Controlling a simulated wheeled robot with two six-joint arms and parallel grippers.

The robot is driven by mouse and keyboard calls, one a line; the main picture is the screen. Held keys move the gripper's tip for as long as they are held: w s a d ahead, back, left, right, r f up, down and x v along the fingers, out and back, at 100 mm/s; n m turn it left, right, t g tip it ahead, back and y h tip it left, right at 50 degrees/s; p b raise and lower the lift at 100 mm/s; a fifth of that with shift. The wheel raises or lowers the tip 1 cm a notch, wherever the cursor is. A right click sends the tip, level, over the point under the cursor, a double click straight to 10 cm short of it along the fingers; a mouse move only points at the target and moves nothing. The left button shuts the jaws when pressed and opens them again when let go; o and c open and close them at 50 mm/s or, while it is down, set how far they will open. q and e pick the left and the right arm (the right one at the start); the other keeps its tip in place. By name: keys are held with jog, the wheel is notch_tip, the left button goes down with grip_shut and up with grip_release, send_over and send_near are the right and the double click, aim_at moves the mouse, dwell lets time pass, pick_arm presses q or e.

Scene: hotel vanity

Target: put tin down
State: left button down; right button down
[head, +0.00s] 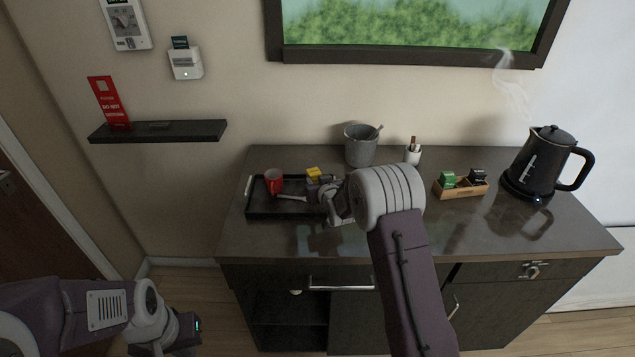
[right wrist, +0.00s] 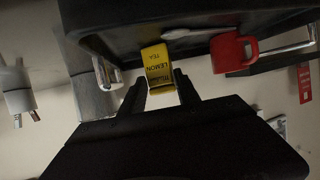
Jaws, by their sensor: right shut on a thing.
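The yellow lemon tea tin (head: 313,173) is at the right end of the black tray (head: 262,212), by the red mug. In the right wrist view the tin (right wrist: 158,62) shows its "LEMON TEA" label between the two dark fingers. My right gripper (right wrist: 162,88) is shut on it; in the head view the gripper (head: 317,184) partly hides the tin. I cannot tell whether the tin's base touches the tray. My left gripper (head: 186,334) hangs low at the left, away from the counter, and its jaw opening is unclear.
A red mug (head: 273,181) and a spoon (head: 292,198) lie in the tray. Behind stand a grey bucket (head: 360,148) and a white cup (head: 413,155). A tea box (head: 461,190) and a steaming black kettle (head: 541,162) are to the right. The counter's front is clear.

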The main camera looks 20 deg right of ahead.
jog(key=shift+s, duration=0.1)
jog(key=c, duration=0.9)
grip_release()
jog(key=shift+f, duration=0.15)
jog(key=shift+r, duration=0.25)
jog(key=b+v, duration=0.1)
jog(key=v, duration=1.1)
